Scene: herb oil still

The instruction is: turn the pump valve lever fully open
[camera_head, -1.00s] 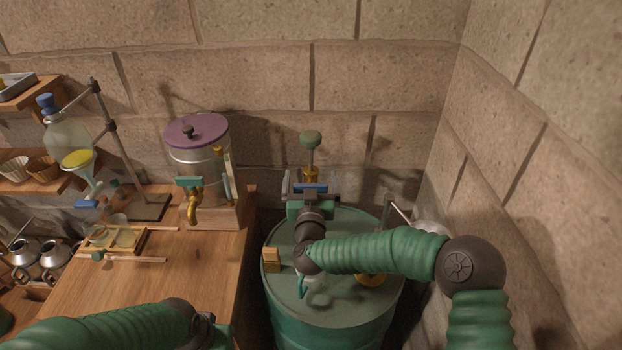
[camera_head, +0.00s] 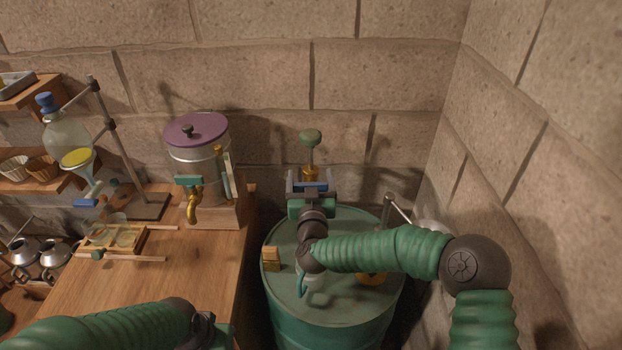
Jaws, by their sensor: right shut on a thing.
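A blue piece (camera_head: 312,187), possibly the valve lever, shows between the fingers of my right gripper (camera_head: 309,180) just in front of the brass neck. The right gripper is shut on this blue piece; its hand and wrist hide most of the pump's lower part. My left arm (camera_head: 110,328) comes in at the bottom left, and its gripper's fingers are not visible.
A small yellow block (camera_head: 271,257) sits on the drum. The stone wall (camera_head: 530,150) is close on the right.

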